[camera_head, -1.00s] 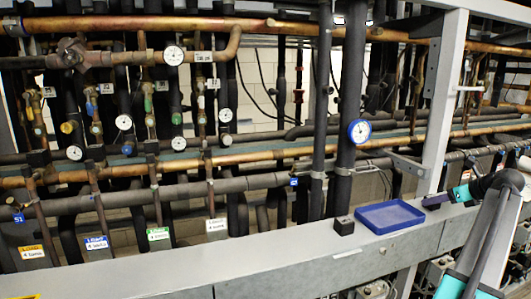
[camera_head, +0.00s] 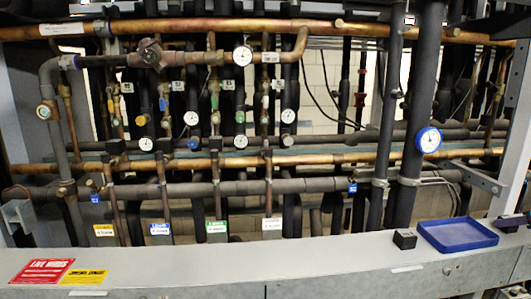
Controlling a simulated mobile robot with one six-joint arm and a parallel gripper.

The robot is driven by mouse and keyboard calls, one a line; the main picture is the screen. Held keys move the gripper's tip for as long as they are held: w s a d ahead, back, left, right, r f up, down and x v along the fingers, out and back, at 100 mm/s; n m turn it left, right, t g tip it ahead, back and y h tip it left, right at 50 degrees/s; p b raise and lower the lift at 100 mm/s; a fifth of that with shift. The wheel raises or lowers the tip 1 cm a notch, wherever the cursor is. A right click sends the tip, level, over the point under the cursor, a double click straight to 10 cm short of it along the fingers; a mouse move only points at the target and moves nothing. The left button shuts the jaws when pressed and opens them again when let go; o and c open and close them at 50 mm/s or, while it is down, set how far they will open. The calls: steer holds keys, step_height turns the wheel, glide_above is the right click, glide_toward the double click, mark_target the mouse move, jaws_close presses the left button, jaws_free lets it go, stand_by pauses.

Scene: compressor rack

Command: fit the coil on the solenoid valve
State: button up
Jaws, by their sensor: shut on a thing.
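At the right edge, just right of the blue tray, a dark block (camera_head: 508,223) shows at the front of my gripper (camera_head: 524,216); it appears to be the coil, shut in the jaws. Most of my gripper and arm is cut off by the frame. My gripper is well to the right of these lines.
A blue tray (camera_head: 424,232) and a black cube (camera_head: 405,239) stand on the grey ledge (camera_head: 330,262). Red and yellow warning labels (camera_head: 42,271) are at the left. Thick dark upright pipes (camera_head: 420,100), a blue-rimmed gauge (camera_head: 429,140) and horizontal copper pipes crowd the space behind.

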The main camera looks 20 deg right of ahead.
steer(key=shift+r, duration=0.1)
steer(key=shift+r+p, duration=1.35)
steer(key=shift+r, duration=1.05)
steer(key=shift+r, duration=0.2)
steer(key=shift+r+p, duration=0.9)
steer(key=shift+r, duration=0.4)
steer(key=shift+s, duration=0.1)
